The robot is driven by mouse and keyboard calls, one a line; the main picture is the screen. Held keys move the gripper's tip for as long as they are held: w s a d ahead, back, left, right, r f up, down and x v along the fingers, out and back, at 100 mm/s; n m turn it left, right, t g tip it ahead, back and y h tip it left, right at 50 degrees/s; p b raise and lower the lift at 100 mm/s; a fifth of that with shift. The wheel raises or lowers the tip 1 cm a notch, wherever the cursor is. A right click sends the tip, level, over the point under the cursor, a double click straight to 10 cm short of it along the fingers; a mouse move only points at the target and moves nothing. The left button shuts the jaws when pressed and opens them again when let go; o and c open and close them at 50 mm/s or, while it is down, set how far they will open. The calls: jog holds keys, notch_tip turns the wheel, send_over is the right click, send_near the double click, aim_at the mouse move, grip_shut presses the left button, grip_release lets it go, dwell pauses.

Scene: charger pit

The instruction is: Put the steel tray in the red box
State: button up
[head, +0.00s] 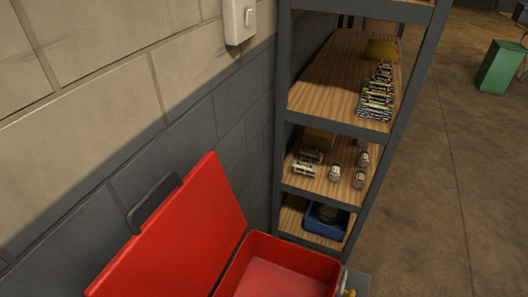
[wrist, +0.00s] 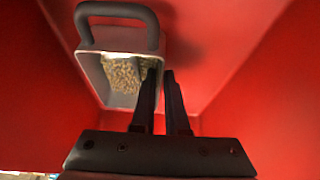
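In the wrist view a grey steel tray (wrist: 92,75) with a dark handle is at the upper left, with pale grainy stuff showing inside it. My gripper (wrist: 160,73) reaches up to the tray's right wall. The fingers are close together, one tip over the tray's inside and one just outside, and they look shut on the thin wall. Red surfaces of the red box surround the tray. In the head view the red box (head: 334,267) stands open at the bottom, its lid (head: 180,240) raised against the wall. The tray and my gripper do not show in the head view.
A dark metal shelf unit (head: 345,125) with wooden boards stands behind the box, holding several small items and a blue bin (head: 327,223). A block wall (head: 120,90) runs along the left. Bare floor (head: 450,200) lies to the right, with a green container (head: 500,66) farther back.

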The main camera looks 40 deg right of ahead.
jog(key=shift+o, duration=1.2)
jog(key=p+v, duration=0.2)
jog(key=v, duration=1)
jog(key=shift+r, duration=0.15)
